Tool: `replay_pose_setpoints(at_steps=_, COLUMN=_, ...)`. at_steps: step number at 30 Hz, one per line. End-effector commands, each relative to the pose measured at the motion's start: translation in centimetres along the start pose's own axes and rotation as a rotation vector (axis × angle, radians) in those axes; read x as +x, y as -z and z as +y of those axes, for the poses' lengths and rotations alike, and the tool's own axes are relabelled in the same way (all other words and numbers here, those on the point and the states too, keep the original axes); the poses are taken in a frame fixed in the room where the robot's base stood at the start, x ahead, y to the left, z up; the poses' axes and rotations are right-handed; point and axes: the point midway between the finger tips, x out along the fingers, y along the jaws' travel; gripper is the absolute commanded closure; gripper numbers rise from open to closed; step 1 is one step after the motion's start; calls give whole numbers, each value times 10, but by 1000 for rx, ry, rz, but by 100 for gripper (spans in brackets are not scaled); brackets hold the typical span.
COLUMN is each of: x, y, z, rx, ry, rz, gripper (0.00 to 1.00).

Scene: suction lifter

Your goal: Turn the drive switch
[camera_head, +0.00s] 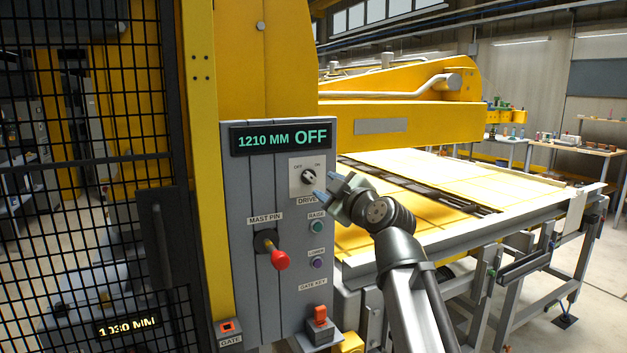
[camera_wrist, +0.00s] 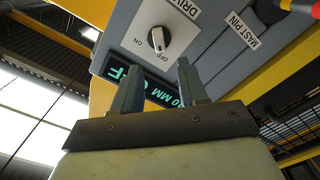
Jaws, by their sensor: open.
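The drive switch (camera_head: 308,177) is a black rotary knob on a white plate marked OFF and ON, on the grey control panel (camera_head: 241,205). The display (camera_head: 281,138) above it reads "1210 MM OFF". My gripper (camera_head: 324,192) is open and empty, just below and right of the knob in the head view. In the wrist view, the knob (camera_wrist: 157,39) appears upside down, past the tips of my two spread fingers (camera_wrist: 158,68) and roughly between them. The fingers look apart from the knob.
Below the switch are the raise button (camera_head: 317,227) and lower button (camera_head: 318,263). The red-ended mast pin handle (camera_head: 279,260) sticks out at left, and a red gate key (camera_head: 320,315) sits below. A black mesh gate (camera_head: 90,150) stands left; a sheet table (camera_head: 440,190) lies right.

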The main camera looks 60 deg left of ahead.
Motion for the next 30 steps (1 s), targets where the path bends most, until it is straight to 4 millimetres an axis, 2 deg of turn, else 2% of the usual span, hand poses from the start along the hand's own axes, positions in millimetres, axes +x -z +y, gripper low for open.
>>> replay_pose_setpoints(at_steps=1, x=13, y=0, z=2, rx=1, ry=1, rz=0, gripper=57)
replay_pose_setpoints(at_steps=3, x=25, y=0, z=2, rx=1, ry=0, rz=0, gripper=57)
replay_pose_setpoints(at_steps=12, x=67, y=0, z=1, rx=2, ry=0, rz=0, gripper=57)
replay_pose_setpoints(at_steps=18, x=79, y=0, z=0, rx=2, ry=0, rz=0, gripper=57)
replay_pose_setpoints(at_steps=28, x=81, y=0, z=0, rx=1, ry=0, rz=0, gripper=57)
replay_pose_setpoints(at_steps=30, x=80, y=0, z=0, rx=1, ry=0, rz=0, gripper=62)
